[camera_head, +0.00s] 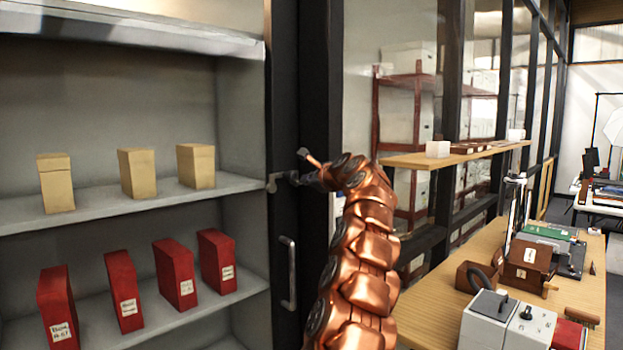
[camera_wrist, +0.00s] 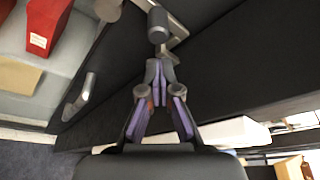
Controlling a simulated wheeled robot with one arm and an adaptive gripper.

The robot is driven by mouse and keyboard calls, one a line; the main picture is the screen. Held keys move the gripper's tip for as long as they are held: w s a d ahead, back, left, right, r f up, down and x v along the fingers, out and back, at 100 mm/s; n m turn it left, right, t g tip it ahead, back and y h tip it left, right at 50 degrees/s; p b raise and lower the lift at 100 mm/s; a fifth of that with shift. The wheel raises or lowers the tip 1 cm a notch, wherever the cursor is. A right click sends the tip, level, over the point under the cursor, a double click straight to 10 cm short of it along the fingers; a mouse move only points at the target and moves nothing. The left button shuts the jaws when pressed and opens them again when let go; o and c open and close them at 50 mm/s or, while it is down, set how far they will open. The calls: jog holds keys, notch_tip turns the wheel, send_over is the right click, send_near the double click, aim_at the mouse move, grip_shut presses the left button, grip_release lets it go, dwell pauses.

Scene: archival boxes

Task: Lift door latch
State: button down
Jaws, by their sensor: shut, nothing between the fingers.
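The door latch (camera_wrist: 178,28) is a grey metal bar with a dark cylindrical knob, on the dark door frame. In the head view its metal part (camera_head: 272,184) shows at the edge of the shelf cabinet. My gripper (camera_wrist: 160,72) has its purple-padded fingers shut and empty, with the tips close to the latch just below the knob in the wrist view. Whether they touch it I cannot tell. In the head view my gripper (camera_head: 303,179) is small, dark and partly merged with the latch and frame. A grey pull handle (camera_head: 289,272) sits lower on the door.
The cabinet shelf (camera_head: 110,213) at left holds cream boxes (camera_head: 138,172), with red boxes (camera_head: 175,273) below. A glazed partition stands behind my copper arm. A wooden workbench (camera_head: 425,305) with equipment stands at right.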

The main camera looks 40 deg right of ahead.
jog(key=shift+p+x, duration=0.75)
jog(key=shift+x, duration=1.3)
